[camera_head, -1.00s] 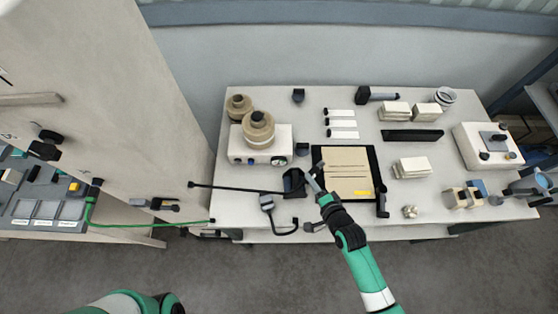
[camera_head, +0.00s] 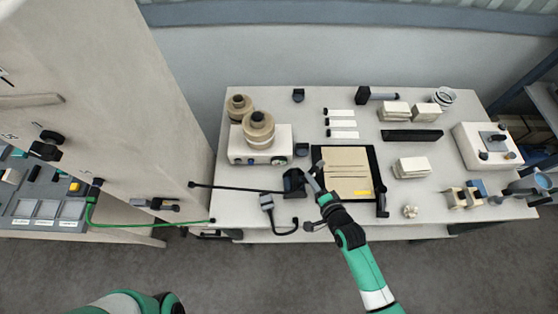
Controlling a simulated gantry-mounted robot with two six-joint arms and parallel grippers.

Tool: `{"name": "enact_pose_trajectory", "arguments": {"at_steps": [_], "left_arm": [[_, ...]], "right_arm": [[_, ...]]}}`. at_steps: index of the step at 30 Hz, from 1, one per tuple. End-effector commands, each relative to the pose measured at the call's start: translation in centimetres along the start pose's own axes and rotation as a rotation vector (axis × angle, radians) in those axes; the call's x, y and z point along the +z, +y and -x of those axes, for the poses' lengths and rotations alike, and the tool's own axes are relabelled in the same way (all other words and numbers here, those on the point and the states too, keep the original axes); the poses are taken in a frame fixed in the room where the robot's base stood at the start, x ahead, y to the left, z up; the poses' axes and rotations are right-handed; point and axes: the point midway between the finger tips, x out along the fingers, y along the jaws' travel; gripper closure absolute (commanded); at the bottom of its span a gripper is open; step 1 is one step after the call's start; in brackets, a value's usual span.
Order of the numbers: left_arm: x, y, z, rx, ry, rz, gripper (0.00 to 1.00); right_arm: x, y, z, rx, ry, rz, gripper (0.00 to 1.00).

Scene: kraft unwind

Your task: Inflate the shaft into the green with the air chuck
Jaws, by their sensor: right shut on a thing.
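My right gripper (camera_head: 313,178) is at the left edge of a black-framed clipboard-like board. It is shut on a small dark piece, mostly hidden by the fingers, beside a dark block (camera_head: 294,183). I cannot tell whether that piece is the air chuck. Tan rolls on dark cores (camera_head: 258,130) stand on and behind the box. My left gripper is out of view.
A grey device with a dark curved cord (camera_head: 267,202) lies at the front edge. The board (camera_head: 347,172) holds a brown sheet. White blocks (camera_head: 411,168), a black bar (camera_head: 412,135) and a white machine (camera_head: 487,146) fill the right. A green hose (camera_head: 150,223) hangs at left.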

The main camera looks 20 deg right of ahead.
Motion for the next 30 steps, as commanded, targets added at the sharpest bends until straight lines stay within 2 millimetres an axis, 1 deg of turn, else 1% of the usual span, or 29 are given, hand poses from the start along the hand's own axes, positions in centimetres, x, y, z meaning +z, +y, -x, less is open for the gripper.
{"name": "enact_pose_trajectory", "arguments": {"at_steps": [11,24,30], "left_arm": [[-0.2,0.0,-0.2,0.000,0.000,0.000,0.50],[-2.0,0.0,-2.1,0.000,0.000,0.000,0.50],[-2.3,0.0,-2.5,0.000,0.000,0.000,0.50]], "right_arm": [[0.1,-0.1,0.2,-0.001,0.000,0.000,1.00],[1.8,1.1,3.6,-0.001,-0.001,0.002,1.00],[2.5,1.9,4.9,-0.001,-0.001,0.001,1.00]]}}
